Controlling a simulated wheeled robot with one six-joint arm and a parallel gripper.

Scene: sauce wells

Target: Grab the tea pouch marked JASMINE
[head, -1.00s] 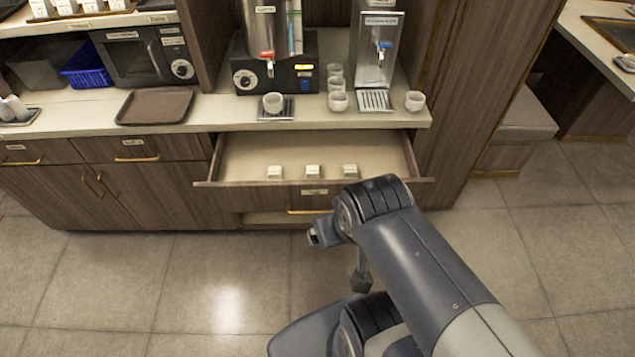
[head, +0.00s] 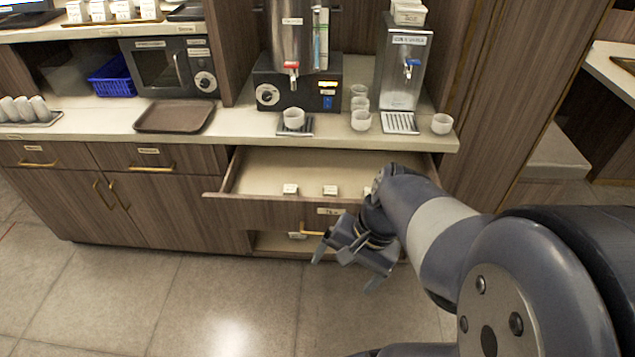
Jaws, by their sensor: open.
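Three small white pouches lie in a row in the open drawer (head: 265,170): a left pouch (head: 290,188), a middle pouch (head: 330,190) and a right pouch (head: 367,193) partly hidden by my arm. Their markings are too small to read, so I cannot tell which is JASMINE. My gripper (head: 345,272) is open and empty, its fingers pointing downward. It appears in front of the drawer face, lower in the picture than the pouches and apart from them.
A lower drawer or shelf (head: 280,242) is slightly open beneath. On the counter stand a tea urn (head: 292,45), a water dispenser (head: 402,70), several white cups (head: 361,121) and a brown tray (head: 175,116). The floor on the left is clear.

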